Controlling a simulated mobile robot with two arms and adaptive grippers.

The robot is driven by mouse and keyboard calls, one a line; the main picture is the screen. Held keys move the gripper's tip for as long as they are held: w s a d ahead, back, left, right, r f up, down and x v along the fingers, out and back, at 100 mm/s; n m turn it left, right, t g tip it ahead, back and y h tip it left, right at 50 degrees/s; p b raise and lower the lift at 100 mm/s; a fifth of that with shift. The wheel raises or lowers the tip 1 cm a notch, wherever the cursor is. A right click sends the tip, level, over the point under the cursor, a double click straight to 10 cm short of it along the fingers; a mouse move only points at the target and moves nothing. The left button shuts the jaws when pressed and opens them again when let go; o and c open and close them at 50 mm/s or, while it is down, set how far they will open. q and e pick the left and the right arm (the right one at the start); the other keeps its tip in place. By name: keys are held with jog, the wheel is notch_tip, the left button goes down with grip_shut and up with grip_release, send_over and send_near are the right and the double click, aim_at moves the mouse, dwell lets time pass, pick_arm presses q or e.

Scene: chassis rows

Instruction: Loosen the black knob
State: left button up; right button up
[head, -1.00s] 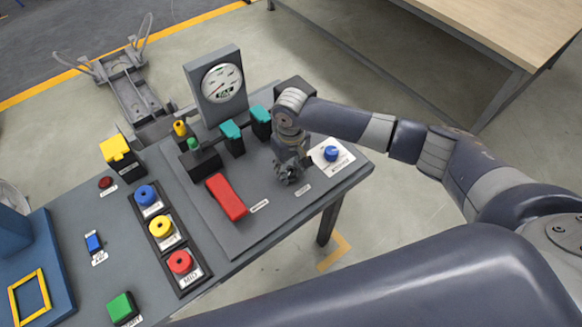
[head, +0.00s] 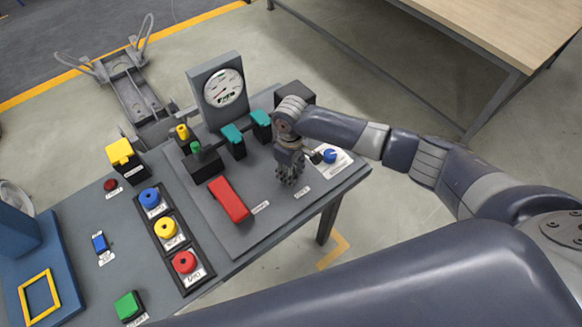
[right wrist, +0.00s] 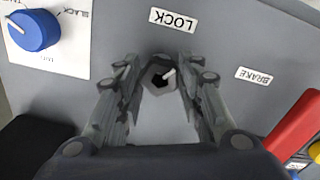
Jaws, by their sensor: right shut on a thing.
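My right gripper (head: 289,179) points down at the right part of the grey panel. The knob sits below the upside-down LOCK label (right wrist: 173,20). In the head view the fingers hide the knob. My left gripper is not in view.
A blue dial (head: 329,156) on a white plate stands close beside the gripper, with a red lever (head: 228,199) on its other side. Teal switches (head: 233,139) and a round gauge (head: 222,87) stand behind. Blue, yellow and red knobs line the left.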

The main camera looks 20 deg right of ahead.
jog(key=n+p, duration=0.1)
jog(key=n, duration=0.2)
jog(key=shift+n, duration=0.3)
jog(key=shift+n+p, duration=0.35)
jog(key=shift+n, duration=1.65)
jog(key=o, duration=1.1)
jog(key=shift+f, duration=0.1)
jog(key=shift+c, duration=0.2)
jog(key=shift+w+r, duration=0.1)
jog(key=shift+r, duration=0.15)
notch_tip(320, 180, up, 12)
jog(key=shift+f, duration=0.2)
